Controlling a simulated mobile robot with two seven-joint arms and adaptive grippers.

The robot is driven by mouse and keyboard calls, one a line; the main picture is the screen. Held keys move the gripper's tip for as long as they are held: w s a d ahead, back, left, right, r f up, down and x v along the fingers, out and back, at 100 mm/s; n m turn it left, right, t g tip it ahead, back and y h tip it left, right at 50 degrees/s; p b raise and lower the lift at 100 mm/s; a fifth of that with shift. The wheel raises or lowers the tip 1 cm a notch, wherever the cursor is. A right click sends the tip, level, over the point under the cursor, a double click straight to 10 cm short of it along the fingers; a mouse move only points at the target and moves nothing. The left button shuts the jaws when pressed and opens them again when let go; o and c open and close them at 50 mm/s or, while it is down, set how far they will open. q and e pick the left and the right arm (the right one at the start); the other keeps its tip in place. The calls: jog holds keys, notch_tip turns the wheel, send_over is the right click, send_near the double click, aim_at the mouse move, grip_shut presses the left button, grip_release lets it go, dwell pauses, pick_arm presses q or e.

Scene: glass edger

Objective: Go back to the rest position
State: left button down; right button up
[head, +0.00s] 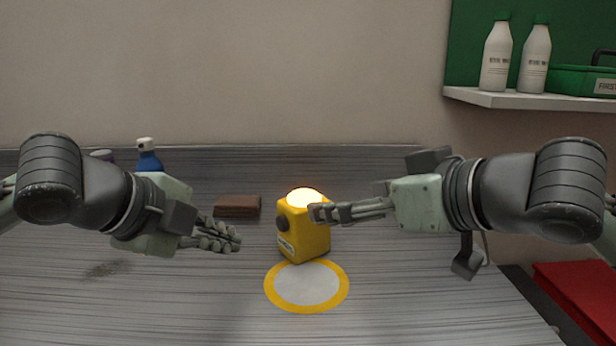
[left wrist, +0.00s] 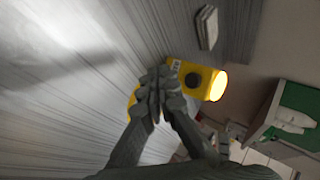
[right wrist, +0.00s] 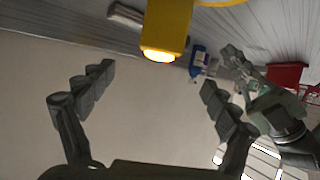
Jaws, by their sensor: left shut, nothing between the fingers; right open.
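My left gripper (head: 222,238) is shut and empty above the table, left of the yellow box. Its closed fingers show in the left wrist view (left wrist: 160,88). My right gripper (head: 322,212) is in front of the yellow box's upper right side in the head view. In the right wrist view its two fingers (right wrist: 158,90) are spread wide with nothing between them. The yellow box (head: 306,236) stands upright with a glowing top and a dark round knob on its side. It also shows in the left wrist view (left wrist: 197,80) and the right wrist view (right wrist: 167,22).
A white disc with a yellow ring (head: 307,284) lies in front of the box. A brown block (head: 237,206) and a blue bottle (head: 149,160) are behind. A shelf (head: 520,99) with white bottles is at upper right, above a red object (head: 580,290). The front table is mostly clear.

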aim_at(305, 202)
jog(key=x, duration=1.1)
jog(key=shift+a+f, duration=0.1)
jog(key=shift+a, duration=0.05)
pick_arm(q)
jog(key=shift+w+d, duration=0.45)
jog(key=shift+d, duration=0.2)
pick_arm(e)
jog(key=shift+w+a+f, duration=0.15)
jog(key=shift+w+a, duration=0.05)
jog(key=shift+w, duration=0.1)
pick_arm(q)
jog(key=shift+w+d, duration=0.35)
jog(key=shift+d, duration=0.2)
jog(key=shift+a, duration=0.1)
